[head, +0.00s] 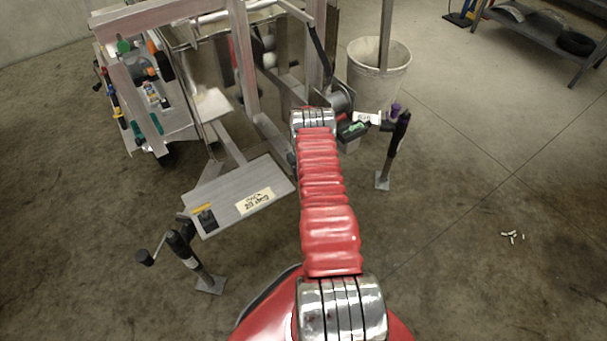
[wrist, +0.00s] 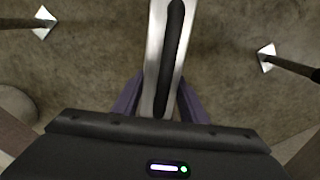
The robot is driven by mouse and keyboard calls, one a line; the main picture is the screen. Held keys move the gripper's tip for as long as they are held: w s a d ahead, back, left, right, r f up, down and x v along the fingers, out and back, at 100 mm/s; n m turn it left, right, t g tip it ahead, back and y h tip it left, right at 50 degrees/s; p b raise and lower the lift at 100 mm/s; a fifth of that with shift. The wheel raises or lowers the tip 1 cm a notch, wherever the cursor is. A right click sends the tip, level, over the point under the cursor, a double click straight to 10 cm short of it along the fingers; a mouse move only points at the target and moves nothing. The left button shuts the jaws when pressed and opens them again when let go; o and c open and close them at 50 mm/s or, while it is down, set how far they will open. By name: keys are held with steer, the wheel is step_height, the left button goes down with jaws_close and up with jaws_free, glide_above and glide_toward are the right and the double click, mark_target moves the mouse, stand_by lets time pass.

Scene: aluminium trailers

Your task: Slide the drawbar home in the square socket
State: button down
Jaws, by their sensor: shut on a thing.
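A long silver bar with a black grip strip along it, which I take as the drawbar (wrist: 154,45), runs up out of the top of the wrist view. My gripper (wrist: 160,85) is shut on it, one purple finger at each side. In the head view my gripper (head: 385,118) is at the far end of my red arm, beside the trailer frame. A short pale piece of the bar (head: 367,118) shows there; the rest is hidden. I cannot make out the square socket in either view; my arm hides part of the trailer's front.
The aluminium trailer (head: 245,70) stands at upper left with a tool panel (head: 145,85). A flat labelled plate (head: 240,196) juts out left of my arm. Jack stands stand left (head: 190,255) and right (head: 393,150). A grey bin (head: 378,75) stands behind. The right floor is mostly clear.

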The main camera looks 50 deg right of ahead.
steer(key=shift+w+d+r, duration=0.15)
steer(key=shift+w, duration=0.55)
steer(key=c, duration=1.4)
jaws_free()
steer(key=shift+c, duration=0.2)
steer(key=o, duration=0.4)
steer(key=shift+o, duration=0.2)
steer(key=shift+s+f, duration=0.15)
steer(key=shift+f, duration=0.05)
steer(key=shift+r, duration=3.8)
